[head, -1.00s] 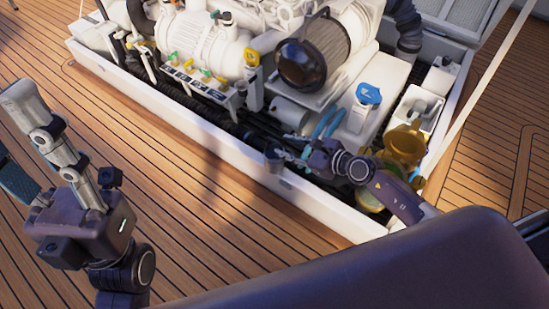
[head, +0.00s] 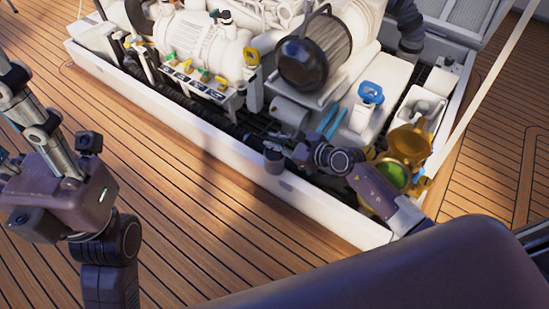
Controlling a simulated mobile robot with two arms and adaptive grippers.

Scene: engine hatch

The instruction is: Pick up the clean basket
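A small grey cup-shaped part (head: 273,160), which I take to be the clean basket, stands upright at the front rim of the engine hatch. My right gripper (head: 284,142) is just behind and to the right of it, close to its top. Its dark fingers look apart and hold nothing that I can see; whether they touch the basket is unclear.
The white hatch rim (head: 318,205) borders the engine bay. A brass strainer housing (head: 409,144) with a green inside stands open at the right, beside my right forearm. A blue-topped valve (head: 370,93) stands behind. The wooden deck (head: 200,230) in front is clear.

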